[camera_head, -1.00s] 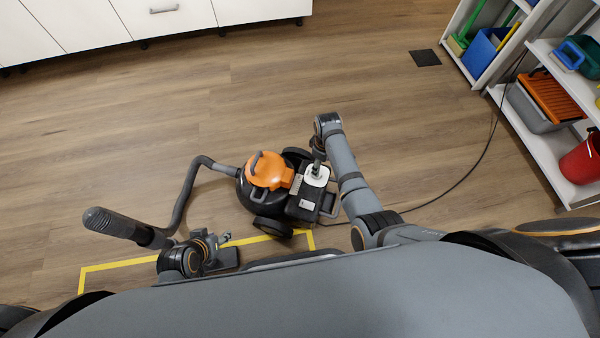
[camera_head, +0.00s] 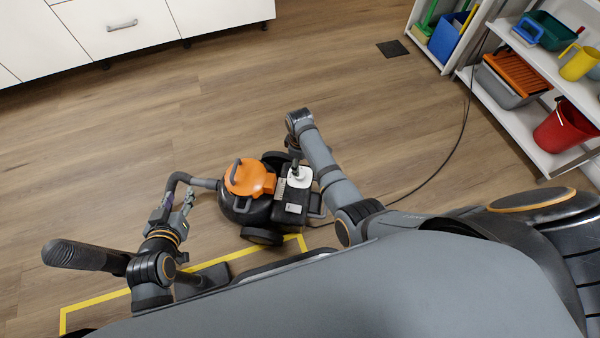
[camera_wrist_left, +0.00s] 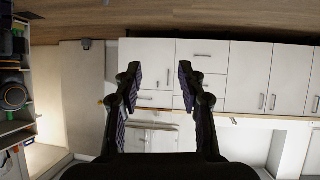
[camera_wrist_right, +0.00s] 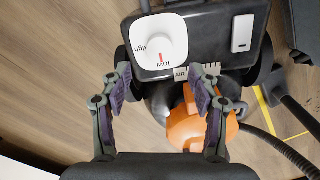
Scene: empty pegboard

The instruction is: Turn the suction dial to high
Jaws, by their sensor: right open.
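The white suction dial (camera_wrist_right: 158,42) is on the dark top of the vacuum cleaner and fills the upper middle of the right wrist view.
A cable (camera_head: 450,160) curves to the right. Shelves (camera_head: 520,118) with buckets stand at the right, white cabinets (camera_head: 110,30) at the back left. The floor between is clear.

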